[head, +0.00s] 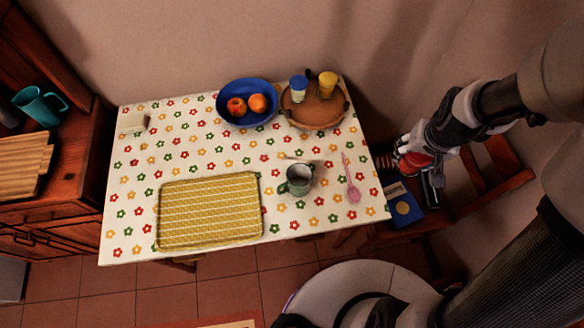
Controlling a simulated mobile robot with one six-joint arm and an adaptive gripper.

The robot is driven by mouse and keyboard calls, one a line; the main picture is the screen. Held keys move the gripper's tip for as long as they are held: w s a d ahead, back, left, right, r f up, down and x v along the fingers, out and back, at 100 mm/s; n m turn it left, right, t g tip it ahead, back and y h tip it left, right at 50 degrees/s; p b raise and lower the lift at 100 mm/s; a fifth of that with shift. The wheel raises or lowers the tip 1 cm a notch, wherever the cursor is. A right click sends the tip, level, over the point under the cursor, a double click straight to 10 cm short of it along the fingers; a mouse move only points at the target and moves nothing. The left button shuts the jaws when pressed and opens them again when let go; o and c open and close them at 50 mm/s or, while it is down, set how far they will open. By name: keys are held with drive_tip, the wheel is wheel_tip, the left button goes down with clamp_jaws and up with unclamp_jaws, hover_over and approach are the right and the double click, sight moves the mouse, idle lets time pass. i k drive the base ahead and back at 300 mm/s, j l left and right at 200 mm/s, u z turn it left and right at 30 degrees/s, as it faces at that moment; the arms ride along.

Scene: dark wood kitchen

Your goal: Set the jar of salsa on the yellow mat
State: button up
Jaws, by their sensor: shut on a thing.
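The yellow mat (209,210) lies flat and bare at the front left of the table with the flowered cloth. My gripper (411,172) is at the right, past the table's right edge and above a wooden chair. It is shut on a red thing, which looks like the jar of salsa (414,160). The fingers and wrist hide much of the jar, so its label and lid cannot be made out. The jar is well to the right of the mat.
A green mug (297,180) stands just right of the mat, with a pink spoon (351,182) beyond it. A blue fruit bowl (247,119) and a round wooden tray (316,112) with two cups are at the back. A blue book (404,211) lies below my gripper.

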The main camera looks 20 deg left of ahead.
sight(220, 209)
drive_tip(key=u, duration=2.2)
